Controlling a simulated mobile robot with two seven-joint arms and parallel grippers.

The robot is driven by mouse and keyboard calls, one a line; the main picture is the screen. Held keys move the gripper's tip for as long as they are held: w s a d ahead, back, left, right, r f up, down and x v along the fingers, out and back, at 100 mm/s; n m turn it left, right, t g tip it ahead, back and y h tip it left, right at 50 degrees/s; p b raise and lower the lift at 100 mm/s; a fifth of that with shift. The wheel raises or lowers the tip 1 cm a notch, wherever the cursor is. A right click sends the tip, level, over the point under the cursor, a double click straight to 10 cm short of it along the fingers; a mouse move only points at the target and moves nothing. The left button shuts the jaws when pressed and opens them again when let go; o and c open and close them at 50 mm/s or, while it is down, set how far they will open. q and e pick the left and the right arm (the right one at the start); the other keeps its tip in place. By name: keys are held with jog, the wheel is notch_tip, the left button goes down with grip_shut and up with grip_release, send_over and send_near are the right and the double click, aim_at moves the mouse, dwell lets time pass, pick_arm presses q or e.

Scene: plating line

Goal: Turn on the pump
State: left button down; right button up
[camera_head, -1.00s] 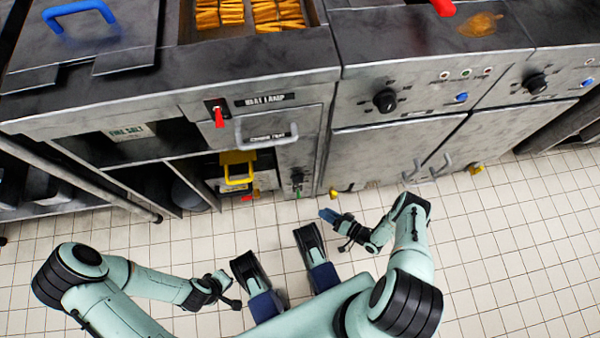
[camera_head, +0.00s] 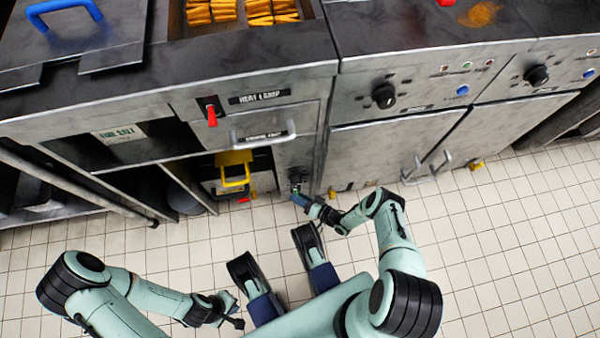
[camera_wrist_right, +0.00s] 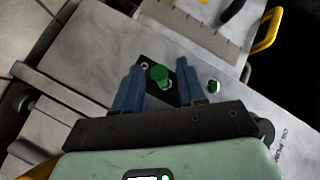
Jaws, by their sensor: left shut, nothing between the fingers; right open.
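In the right wrist view, a green-tipped pump switch (camera_wrist_right: 160,80) sits on a dark plate on the grey panel, beside a partly visible label (camera_wrist_right: 291,147) that starts with "OIL". My right gripper (camera_wrist_right: 158,70) is open, and its two blue fingers stand on either side of the switch. I cannot tell whether they touch it. In the head view, my right gripper (camera_head: 299,197) is at the lower panel of the counter and covers most of the switch. My left gripper (camera_head: 237,317) is shut and empty, low over the tiled floor, away from the counter.
A small green light (camera_wrist_right: 214,86) is beside the switch. A yellow handle (camera_head: 235,170) is in the open bay to the left. A red switch (camera_head: 211,115) and a drawer handle (camera_head: 263,137) are above. The tiled floor (camera_head: 500,250) to the right is clear.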

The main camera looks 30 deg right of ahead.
grip_shut()
jog(key=shift+r+m+g, duration=0.55)
jog(key=shift+m+g, duration=0.15)
jog(key=shift+g, duration=0.35)
jog(key=shift+r+m+g, duration=0.55)
jog(key=shift+m+g, duration=0.15)
jog(key=shift+g, duration=0.35)
grip_release()
pick_arm(q)
jog(key=w+d+r+t+p, duration=0.1)
jog(key=w+r+t+p, duration=0.1)
jog(key=w+r+p, duration=0.2)
jog(key=w, duration=0.3)
jog(key=shift+w+r+m+t, duration=0.25)
jog(key=shift+w+m+t, duration=0.05)
jog(key=shift+t, duration=0.1)
pick_arm(e)
jog(key=v, duration=1.3)
jog(key=shift+r, duration=0.25)
